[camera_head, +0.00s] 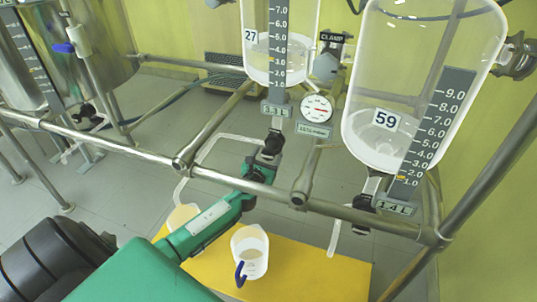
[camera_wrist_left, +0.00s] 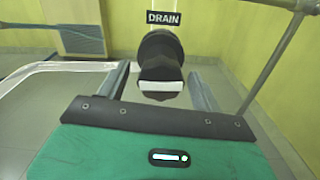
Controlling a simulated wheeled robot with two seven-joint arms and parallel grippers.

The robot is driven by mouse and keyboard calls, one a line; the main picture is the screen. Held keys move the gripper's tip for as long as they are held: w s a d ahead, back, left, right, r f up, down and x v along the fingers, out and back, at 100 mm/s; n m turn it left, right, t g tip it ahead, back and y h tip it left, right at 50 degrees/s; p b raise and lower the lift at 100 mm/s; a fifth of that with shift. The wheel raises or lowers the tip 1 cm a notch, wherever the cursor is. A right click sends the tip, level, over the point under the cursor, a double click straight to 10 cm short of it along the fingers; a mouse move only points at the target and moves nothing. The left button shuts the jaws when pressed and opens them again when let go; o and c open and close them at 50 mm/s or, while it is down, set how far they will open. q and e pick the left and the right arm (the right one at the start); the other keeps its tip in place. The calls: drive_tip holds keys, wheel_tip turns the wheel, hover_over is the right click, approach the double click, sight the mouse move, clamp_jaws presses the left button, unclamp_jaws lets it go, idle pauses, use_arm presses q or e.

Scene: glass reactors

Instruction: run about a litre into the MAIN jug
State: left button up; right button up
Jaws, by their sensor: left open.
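My left gripper (camera_head: 262,168) is at the black drain valve (camera_head: 273,143) under the glass reactor marked 27 (camera_head: 255,60). In the left wrist view its two fingers stand open on either side of the black drain knob (camera_wrist_left: 160,72), which carries a white bar. I cannot tell whether they touch it. A white jug with a blue handle (camera_head: 250,257) stands on a yellow board (camera_head: 315,272). A second jug (camera_head: 184,215) is partly hidden behind my left arm. No label is readable on either jug. My right gripper is out of view.
A second reactor marked 59 (camera_head: 425,80) hangs at the right, with its own black valve (camera_head: 362,205) and outlet tube. A metal rail (camera_head: 225,181) crosses in front of the reactors. A round gauge (camera_head: 317,107) and a steel vessel (camera_head: 95,50) stand near.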

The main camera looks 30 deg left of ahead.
use_arm(q)
drive_tip(key=shift+x, duration=0.85)
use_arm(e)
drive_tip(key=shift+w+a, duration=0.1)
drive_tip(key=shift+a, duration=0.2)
use_arm(q)
drive_tip(key=c, duration=1)
drive_tip(key=shift+f+n, duration=0.1)
drive_tip(key=shift+n, duration=0.2)
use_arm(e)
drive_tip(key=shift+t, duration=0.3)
